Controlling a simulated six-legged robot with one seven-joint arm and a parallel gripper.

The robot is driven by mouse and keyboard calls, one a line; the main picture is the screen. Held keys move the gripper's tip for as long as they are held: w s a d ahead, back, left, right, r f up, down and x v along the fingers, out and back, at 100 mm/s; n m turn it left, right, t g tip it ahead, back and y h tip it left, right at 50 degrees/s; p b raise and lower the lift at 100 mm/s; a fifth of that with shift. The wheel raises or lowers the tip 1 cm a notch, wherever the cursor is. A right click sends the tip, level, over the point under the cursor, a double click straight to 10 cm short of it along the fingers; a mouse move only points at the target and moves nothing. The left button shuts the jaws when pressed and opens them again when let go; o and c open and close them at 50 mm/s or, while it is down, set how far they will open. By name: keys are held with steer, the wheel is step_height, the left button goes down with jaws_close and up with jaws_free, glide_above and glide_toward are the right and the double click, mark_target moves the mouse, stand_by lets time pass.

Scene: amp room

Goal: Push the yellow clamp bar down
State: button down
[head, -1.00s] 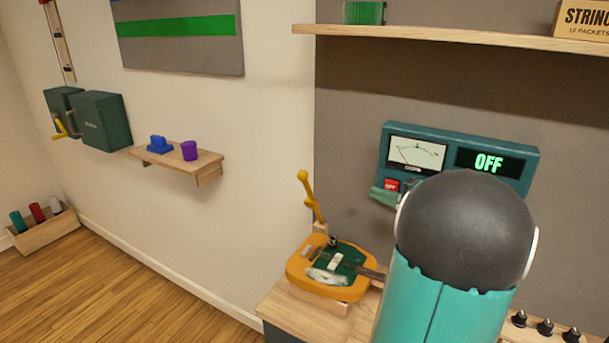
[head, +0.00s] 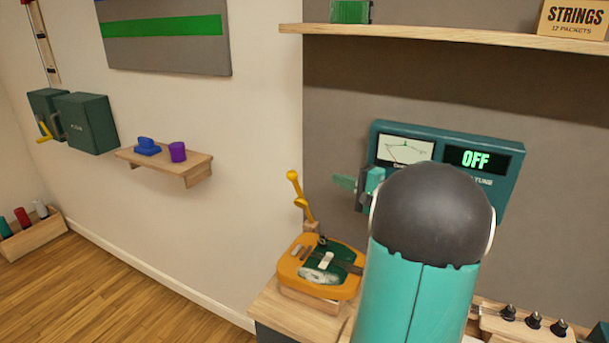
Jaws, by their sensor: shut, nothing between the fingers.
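The yellow clamp bar (head: 301,203) stands raised and slightly tilted, with a round knob at its top. Its foot is at the back of an orange guitar-shaped body (head: 288,268) with a dark green plate, on a wooden bench. My gripper (head: 343,183) is shut and empty, its green fingers pointing left. In the picture it is right of the bar's knob and at about the same height, with a gap between them. My arm hides part of the bench and the panel.
A teal panel (head: 511,180) reading OFF is behind my arm. A wooden shelf (head: 430,40) runs above. Several black knobs (head: 533,320) line the bench at right. A small wall shelf (head: 192,172) holds a blue item and a purple cup. Dark green boxes (head: 88,122) hang farther left.

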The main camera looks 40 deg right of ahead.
steer(key=w+a, duration=0.5)
steer(key=w, duration=0.4)
steer(key=shift+s, duration=0.1)
stand_by(0.5)
